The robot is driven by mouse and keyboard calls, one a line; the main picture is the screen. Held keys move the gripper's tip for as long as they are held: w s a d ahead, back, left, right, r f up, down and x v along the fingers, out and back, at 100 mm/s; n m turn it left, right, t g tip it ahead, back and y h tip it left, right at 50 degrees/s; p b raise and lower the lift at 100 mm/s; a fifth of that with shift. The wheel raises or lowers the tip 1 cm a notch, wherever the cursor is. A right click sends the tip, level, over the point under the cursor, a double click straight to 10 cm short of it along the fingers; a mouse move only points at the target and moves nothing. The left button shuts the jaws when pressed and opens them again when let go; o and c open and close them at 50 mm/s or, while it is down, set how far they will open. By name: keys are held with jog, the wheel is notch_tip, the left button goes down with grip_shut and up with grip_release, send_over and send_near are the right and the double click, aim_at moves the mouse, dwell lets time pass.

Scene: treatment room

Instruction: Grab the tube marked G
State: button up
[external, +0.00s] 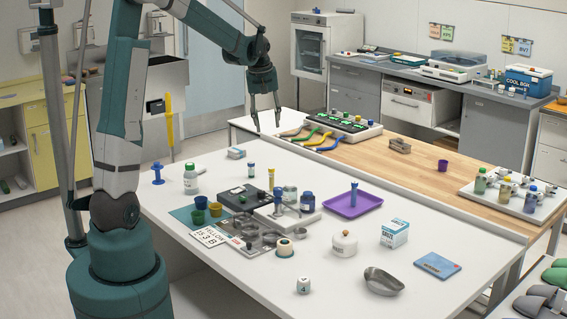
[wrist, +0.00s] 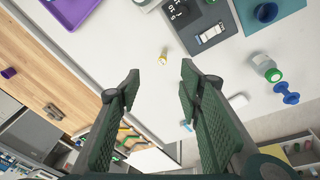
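No letter G is readable in either view. A slim yellow-capped tube (external: 271,178) stands upright on the white table; what looks like the same tube shows just beyond my fingertips in the wrist view (wrist: 163,55). A short pale tube with a dark bluish-green cap (external: 251,169) stands to its left in the external view; I cannot make it out in the wrist view. My gripper (external: 267,122) is open and empty, pointing down, high above the far side of the table. In the wrist view its fingers (wrist: 160,75) are wide apart, touching nothing.
A green-capped bottle (external: 190,179) and a blue dumbbell-shaped item (external: 158,173) stand at left. A dark case (external: 243,199), jars and cups crowd the table's middle. A purple tray (external: 353,206) lies to the right. Coloured cables (external: 318,140) lie behind.

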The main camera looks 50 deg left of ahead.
jog(key=w+a+f+n+g, duration=0.1)
jog(key=w+a+f+n, duration=0.3)
jog(key=a+f, duration=0.55)
jog(key=n+g, duration=0.1)
send_over(251, 162)
jog(key=d, duration=0.1)
jog(key=shift+h, duration=0.4)
jog(key=f, duration=0.9)
jog(key=shift+s+d+f, duration=0.15)
jog(key=shift+s+f, duration=0.05)
jog(key=shift+a+f, duration=0.2)
jog(key=shift+f, duration=0.1)
jog(key=shift+f, duration=1.25)
jog(key=shift+w+a+f, duration=0.1)
jog(key=shift+a+f, duration=0.05)
jog(key=shift+f, duration=1.15)
jog(key=shift+a+f, duration=0.1)
jog(key=shift+f, duration=1.2)
